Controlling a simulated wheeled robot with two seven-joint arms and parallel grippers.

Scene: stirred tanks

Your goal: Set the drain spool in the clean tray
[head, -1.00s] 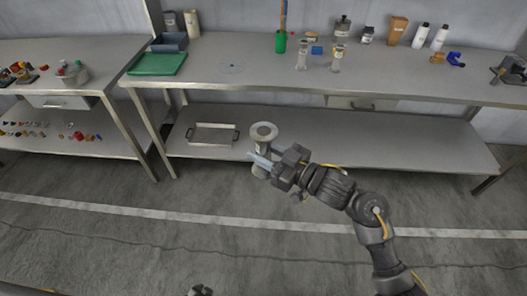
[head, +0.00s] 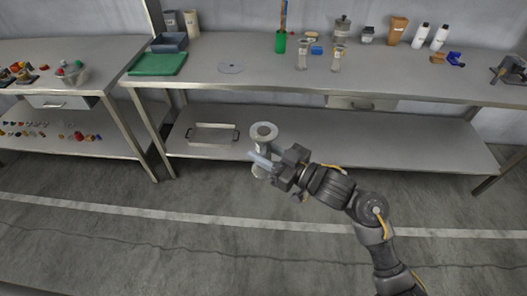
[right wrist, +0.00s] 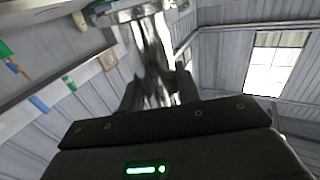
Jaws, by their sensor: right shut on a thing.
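The drain spool (head: 264,131) is a grey metal pipe piece with a round flange at each end. My right gripper (head: 263,159) is shut on its middle and holds it upright in front of the bench's lower shelf. In the right wrist view the shiny spool (right wrist: 152,55) stands between the fingers (right wrist: 158,92). The tray on the lower shelf (head: 213,143), a shallow metal one with two dark handles, is left of the spool and apart from it. It looks empty, and I take it for the clean tray. My left gripper is not visible.
The lower shelf (head: 350,145) is bare right of the tray. The bench top (head: 210,82) above overhangs it and carries a green mat (head: 157,64), a blue-grey bin (head: 168,42), bottles and jars. A second bench (head: 70,100) with small parts stands at the left.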

